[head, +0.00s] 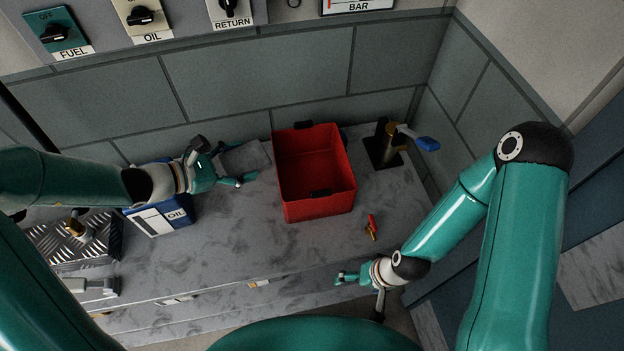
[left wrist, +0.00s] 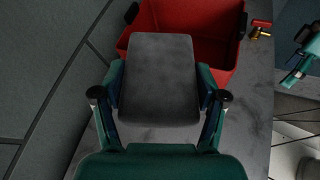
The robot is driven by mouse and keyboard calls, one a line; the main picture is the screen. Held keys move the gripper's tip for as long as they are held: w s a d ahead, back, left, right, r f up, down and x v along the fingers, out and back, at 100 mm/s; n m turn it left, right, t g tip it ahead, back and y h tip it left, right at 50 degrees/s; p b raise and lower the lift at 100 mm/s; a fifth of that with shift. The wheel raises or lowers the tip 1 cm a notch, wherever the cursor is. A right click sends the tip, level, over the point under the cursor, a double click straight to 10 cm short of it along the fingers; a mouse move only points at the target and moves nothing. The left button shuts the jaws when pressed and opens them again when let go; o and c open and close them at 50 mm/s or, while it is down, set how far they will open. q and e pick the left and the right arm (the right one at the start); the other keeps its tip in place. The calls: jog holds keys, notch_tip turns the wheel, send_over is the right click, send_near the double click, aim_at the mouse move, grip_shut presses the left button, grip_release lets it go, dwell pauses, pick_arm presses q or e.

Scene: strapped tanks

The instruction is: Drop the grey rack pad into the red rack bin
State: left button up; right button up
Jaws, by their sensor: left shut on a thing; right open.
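The grey rack pad (head: 243,158) is a flat dark grey block. My left gripper (head: 232,165) is shut on it, just left of the red rack bin (head: 318,207) in the head view. In the left wrist view the pad (left wrist: 159,80) sits between the two fingers of my left gripper (left wrist: 160,90), with the bin (left wrist: 190,18) beyond it, partly hidden by the pad. The bin stands upright on the worktop, its inside looks empty. My right gripper (head: 358,282) is open and empty near the front edge of the worktop.
A blue and white oil box (head: 160,218) stands under my left arm. A brass valve with a blue handle (head: 392,145) stands right of the bin. A small red and brass piece (head: 371,227) lies in front of it. The worktop (head: 250,235) is clear at the middle front.

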pick_arm(q)
jog(key=w+d+r+b, duration=0.1)
jog(key=w+d+b, duration=0.2)
jog(key=d, duration=0.4)
jog(key=w+d+r+b, duration=0.1)
jog(key=w+d+b, duration=0.15)
jog(key=d, duration=0.35)
jog(key=f+b, duration=0.2)
jog(key=f, duration=0.1)
jog(key=f+b, duration=0.2)
jog(key=f, duration=0.1)
jog(key=shift+s, duration=0.2)
pick_arm(e)
notch_tip(320, 180, down, 12)
jog(key=shift+r, duration=0.25)
pick_arm(q)
jog(key=o, duration=1)
